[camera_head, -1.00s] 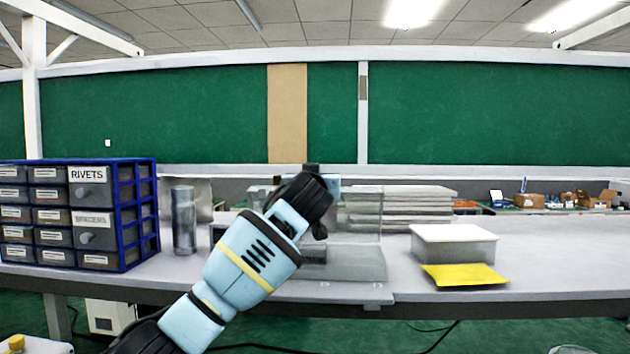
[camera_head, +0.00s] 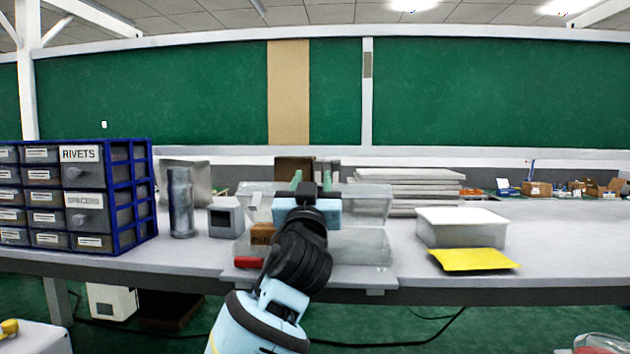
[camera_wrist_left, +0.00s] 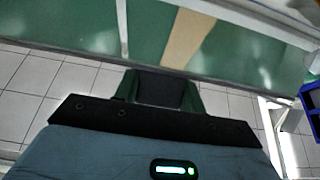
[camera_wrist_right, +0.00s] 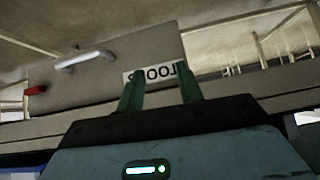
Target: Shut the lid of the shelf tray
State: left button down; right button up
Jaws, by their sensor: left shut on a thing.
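The shelf tray (camera_head: 365,249) is a clear, see-through box near the front of the bench in the head view. Its clear lid (camera_head: 368,204) stands raised behind it, tilted up. My left gripper (camera_head: 312,182) is in front of the lid's upper part, with green fingers pointing up. It is shut on a dark block, seemingly the lid's handle (camera_wrist_left: 160,92), between the fingers in the left wrist view. My arm hides the middle of the tray. My right gripper (camera_wrist_right: 160,92) shows only in its wrist view, open and empty, fingers apart.
A blue drawer cabinet (camera_head: 122,198), a grey cylinder (camera_head: 181,203) and a grey box (camera_head: 226,218) stand left of the tray. A white-lidded box (camera_head: 462,229) and yellow sheet (camera_head: 474,260) lie right. A drawer front labelled TOOLS (camera_wrist_right: 105,70) faces my right gripper.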

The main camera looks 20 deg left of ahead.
pick_arm(q)
jog(key=shift+s, duration=0.1)
dwell(0.3)
jog(key=c, duration=0.8)
grip_release()
jog(key=shift+s, duration=0.1)
jog(key=shift+c, duration=0.2)
jog(key=shift+r+y, duration=0.3)
jog(key=shift+r, duration=0.25)
notch_tip(320, 180, up, 3)
jog(key=shift+s+d+f, duration=0.1)
jog(key=shift+s+f, duration=0.05)
jog(key=s+d+r, duration=0.1)
jog(key=s+d, duration=0.3)
jog(key=s, duration=1.1)
jog(key=shift+d, duration=0.2)
